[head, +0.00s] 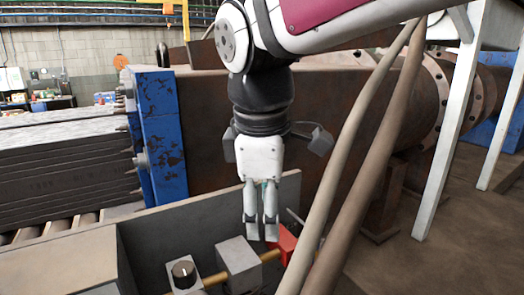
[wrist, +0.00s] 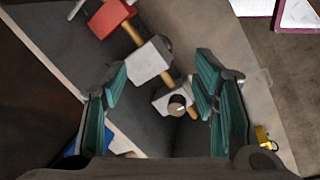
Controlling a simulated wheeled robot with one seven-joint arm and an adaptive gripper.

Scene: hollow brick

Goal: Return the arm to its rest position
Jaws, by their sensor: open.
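My arm hangs down from the top of the head view, with my gripper (head: 261,228) pointing downward over a grey open box (head: 170,238). Its two fingers are apart with a narrow gap in that view. In the wrist view my gripper (wrist: 162,70) shows its teal finger pads spread wide, with nothing held between them. Whether the fingertips touch any of these cannot be told.
A blue plate (head: 158,135) and a large rusty beam (head: 225,125) stand behind the box. Stacked dark slabs (head: 65,165) lie at the left. Two slanting brown pipes (head: 350,170) pass close to the right of my gripper. White posts (head: 455,130) stand farther right, beside open floor.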

